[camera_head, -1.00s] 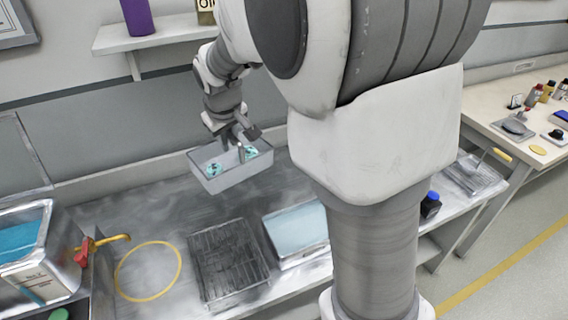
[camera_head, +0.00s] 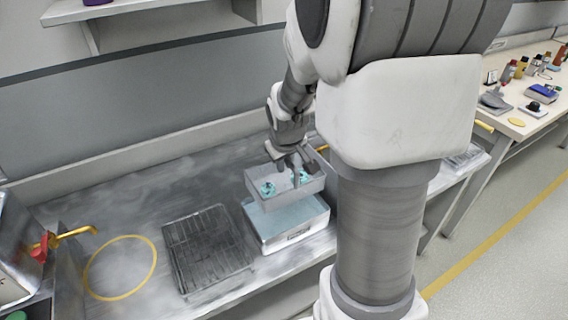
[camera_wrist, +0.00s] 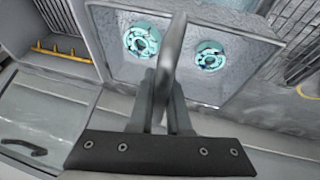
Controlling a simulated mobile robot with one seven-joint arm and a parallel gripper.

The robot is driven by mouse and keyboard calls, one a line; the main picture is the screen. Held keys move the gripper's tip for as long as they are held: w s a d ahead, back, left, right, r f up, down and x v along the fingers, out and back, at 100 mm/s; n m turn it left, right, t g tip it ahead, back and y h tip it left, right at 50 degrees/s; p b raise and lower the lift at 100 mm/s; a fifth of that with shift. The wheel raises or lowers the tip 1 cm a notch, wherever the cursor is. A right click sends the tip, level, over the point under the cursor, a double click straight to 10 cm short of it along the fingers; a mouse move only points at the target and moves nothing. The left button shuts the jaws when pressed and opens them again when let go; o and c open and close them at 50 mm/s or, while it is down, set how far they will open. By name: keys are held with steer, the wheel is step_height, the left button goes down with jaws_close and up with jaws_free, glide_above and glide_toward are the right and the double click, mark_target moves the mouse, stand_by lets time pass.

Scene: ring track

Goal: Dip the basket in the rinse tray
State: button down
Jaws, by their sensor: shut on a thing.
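My gripper (camera_head: 292,158) is shut on the grey basket (camera_head: 288,187) and holds it upright over the rinse tray (camera_head: 290,241). The basket holds round teal parts (camera_head: 268,188) with holes in them. The rinse tray is a metal box with pale blue liquid (camera_head: 297,217) showing in front of the basket. I cannot tell whether the basket's bottom touches the liquid. In the wrist view the gripper fingers (camera_wrist: 165,85) close on the basket's upright handle (camera_wrist: 174,50), with teal parts on both sides.
A wire drying rack (camera_head: 208,250) lies on the bench to the left of the tray. A yellow ring (camera_head: 121,267) and a metal tank with a red-handled tap (camera_head: 40,248) are further left. A side table (camera_head: 520,112) with bottles stands at right.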

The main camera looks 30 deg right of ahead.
mark_target(284, 179)
steer(key=shift+f+b, duration=5.2)
steer(key=shift+f, duration=1.35)
steer(key=shift+r, duration=0.1)
steer(key=shift+r+p, duration=3.45)
steer(key=shift+r, duration=0.9)
steer(key=shift+r+p, duration=1.5)
steer(key=shift+r, duration=0.5)
